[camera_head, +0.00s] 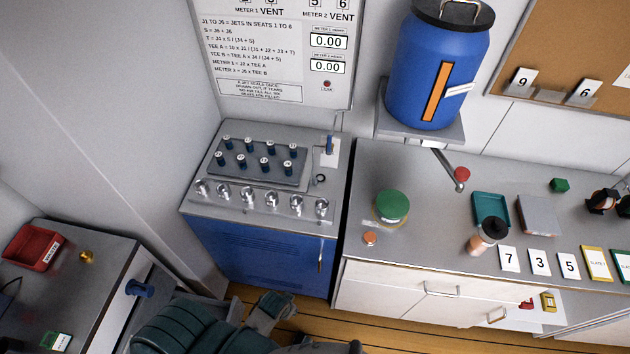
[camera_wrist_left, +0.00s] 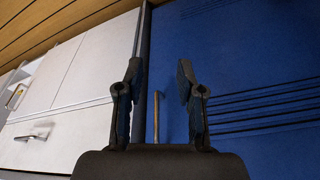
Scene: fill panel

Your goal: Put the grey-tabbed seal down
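I cannot pick out a grey-tabbed seal in either view. My left gripper (camera_wrist_left: 158,78) is open in the left wrist view, with its two dark fingers apart and nothing between them. Behind the gap are the blue cabinet front (camera_wrist_left: 245,70) and a thin metal handle (camera_wrist_left: 156,117). In the head view, my left arm shows at the bottom, in front of the blue cabinet (camera_head: 262,258); its fingertips are not clear there. My right gripper is not in view.
A blue barrel (camera_head: 437,70) stands above.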

